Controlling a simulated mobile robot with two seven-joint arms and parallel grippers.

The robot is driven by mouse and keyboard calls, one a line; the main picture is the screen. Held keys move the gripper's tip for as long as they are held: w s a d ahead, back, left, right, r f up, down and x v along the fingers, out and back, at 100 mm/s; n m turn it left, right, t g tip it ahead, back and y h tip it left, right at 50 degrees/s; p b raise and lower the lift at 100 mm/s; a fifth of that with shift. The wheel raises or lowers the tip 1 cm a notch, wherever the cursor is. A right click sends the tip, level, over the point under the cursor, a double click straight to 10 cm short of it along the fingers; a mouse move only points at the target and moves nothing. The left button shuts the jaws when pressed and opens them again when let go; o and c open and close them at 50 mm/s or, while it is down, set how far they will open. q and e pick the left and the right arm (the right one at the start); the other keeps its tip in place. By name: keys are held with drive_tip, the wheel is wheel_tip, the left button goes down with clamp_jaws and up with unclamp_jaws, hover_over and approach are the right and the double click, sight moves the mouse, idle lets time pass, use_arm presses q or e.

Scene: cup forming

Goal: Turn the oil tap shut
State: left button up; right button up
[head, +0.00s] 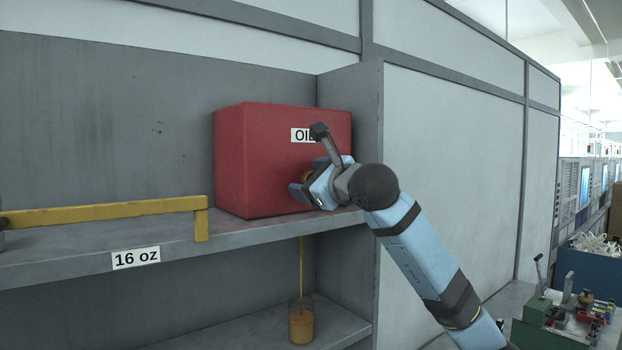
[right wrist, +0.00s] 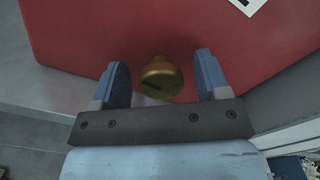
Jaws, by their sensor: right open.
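The red oil container (head: 255,160) stands on the upper shelf with an "OIL" label partly hidden by my right arm. Its brass tap (right wrist: 162,76) shows in the right wrist view as a round knob with a dark slot, against the red face (right wrist: 120,30). My right gripper (right wrist: 160,80) is open, with one blue finger on each side of the tap and gaps to both. In the head view my right gripper (head: 310,190) is at the container's lower front and mostly hides the tap. A thin amber stream runs down below the shelf into a clear cup (head: 301,322) holding amber liquid. My left gripper is not in view.
The shelf (head: 80,255) carries a "16 oz" label, and a yellow rail (head: 110,212) runs along it at left. A grey upright panel (head: 352,110) stands close right of the container. A lower shelf (head: 335,322) bears the cup. Bins with parts (head: 575,325) stand at far right.

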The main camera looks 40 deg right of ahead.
drive_tip(key=c, duration=0.9)
drive_tip(key=shift+f, duration=0.1)
drive_tip(key=shift+c, duration=0.2)
drive_tip(key=m+b, duration=0.4)
drive_tip(key=shift+d+f+b, duration=0.1)
drive_tip(key=shift+b, duration=0.2)
drive_tip(key=m+b, duration=0.2)
drive_tip(key=m, duration=0.1)
drive_tip(key=shift+m+b, duration=0.35)
drive_tip(key=shift+m, duration=0.05)
drive_tip(key=m+b, duration=0.1)
drive_tip(key=m, duration=0.1)
drive_tip(key=shift+d+m+b, duration=0.1)
drive_tip(key=shift+m+b, duration=0.2)
drive_tip(key=m+b, duration=0.2)
drive_tip(key=m, duration=0.2)
drive_tip(key=shift+d, duration=0.1)
drive_tip(key=shift+m, duration=0.8)
use_arm(q)
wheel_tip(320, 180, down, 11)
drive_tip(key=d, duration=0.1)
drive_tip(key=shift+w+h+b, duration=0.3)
drive_tip(key=shift+b, duration=0.05)
use_arm(e)
drive_tip(key=shift+m, duration=0.3)
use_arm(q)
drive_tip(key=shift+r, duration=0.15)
